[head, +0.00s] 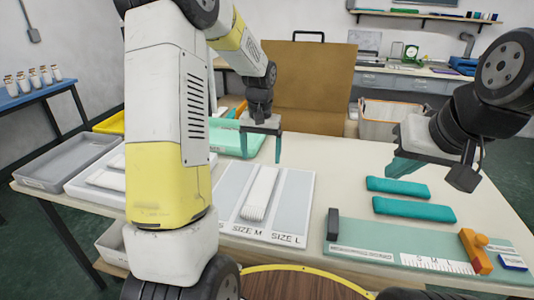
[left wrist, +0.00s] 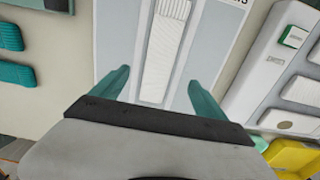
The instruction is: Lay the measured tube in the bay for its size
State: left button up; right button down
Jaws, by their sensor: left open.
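Two teal bars (head: 410,208) lie right of the board. A teal measuring board (head: 400,245) with a ruler and an orange slider (head: 475,250) is at the front right. A white tray (head: 90,188) and grey tray (head: 70,163) stand left. My left arm hides part of the table.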

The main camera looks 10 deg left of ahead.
pick_arm(q)
jog(key=s+r+t, duration=0.2)
jog(key=s+r, duration=0.7)
jog(key=r, duration=0.2)
jog(key=s+d+r+t+h, duration=0.1)
jog(key=s+r+t, duration=0.1)
jog(key=s, duration=0.5)
jog(key=s+d+r+t+h, duration=0.1)
jog(key=s+r+t, duration=0.1)
jog(key=s, duration=0.6)
jog(key=shift+r, duration=0.35)
jog(key=shift+d, duration=0.1)
